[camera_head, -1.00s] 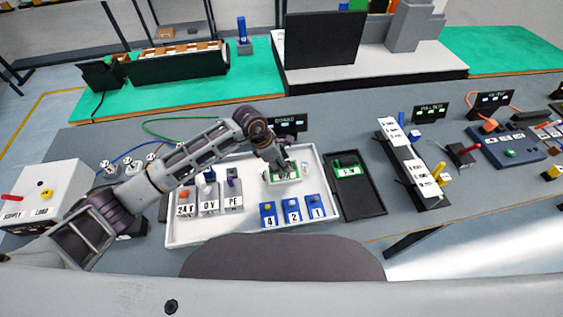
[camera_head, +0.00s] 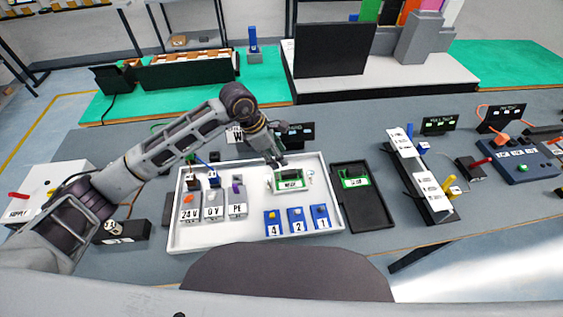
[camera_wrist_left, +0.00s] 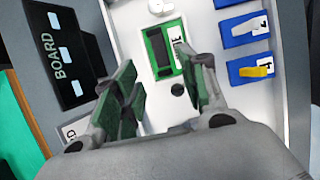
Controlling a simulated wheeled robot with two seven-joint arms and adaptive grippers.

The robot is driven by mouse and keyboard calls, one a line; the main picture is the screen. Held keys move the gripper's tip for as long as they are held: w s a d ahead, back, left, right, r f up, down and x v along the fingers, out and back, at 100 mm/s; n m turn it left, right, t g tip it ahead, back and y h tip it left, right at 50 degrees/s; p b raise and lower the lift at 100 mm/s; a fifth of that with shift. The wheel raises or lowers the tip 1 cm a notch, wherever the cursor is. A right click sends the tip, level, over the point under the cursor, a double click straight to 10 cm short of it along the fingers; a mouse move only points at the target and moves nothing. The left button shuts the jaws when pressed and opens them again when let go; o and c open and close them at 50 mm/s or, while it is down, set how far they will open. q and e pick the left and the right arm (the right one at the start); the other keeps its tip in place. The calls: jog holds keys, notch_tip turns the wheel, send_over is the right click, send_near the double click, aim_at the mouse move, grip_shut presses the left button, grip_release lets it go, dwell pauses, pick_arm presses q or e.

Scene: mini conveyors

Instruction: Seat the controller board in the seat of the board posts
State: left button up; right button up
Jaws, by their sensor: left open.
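A green board (camera_head: 289,181) with a white label lies level in the upper right part of the white tray. It also shows in the left wrist view (camera_wrist_left: 151,45), just beyond my fingertips. Any posts under it are hidden, so I cannot tell how it sits. My left gripper (camera_head: 279,162) is open and empty, above the board's far edge and apart from it. Its two green-padded fingers stand wide apart in the left wrist view (camera_wrist_left: 165,88). A second green board (camera_head: 354,176) lies in the black tray to the right. My right gripper is not in view.
The white tray (camera_head: 262,239) also holds grey terminal blocks at left and blue numbered blocks in front. A black BOARD sign (camera_head: 296,136) stands behind it. The black tray (camera_head: 364,213) and a labelled rack (camera_head: 419,180) stand to the right.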

pick_arm(q)
jog(key=shift+v, duration=1.2)
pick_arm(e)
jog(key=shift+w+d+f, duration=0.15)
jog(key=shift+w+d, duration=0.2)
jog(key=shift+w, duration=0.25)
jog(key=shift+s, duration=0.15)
pick_arm(q)
jog(key=shift+s, duration=0.15)
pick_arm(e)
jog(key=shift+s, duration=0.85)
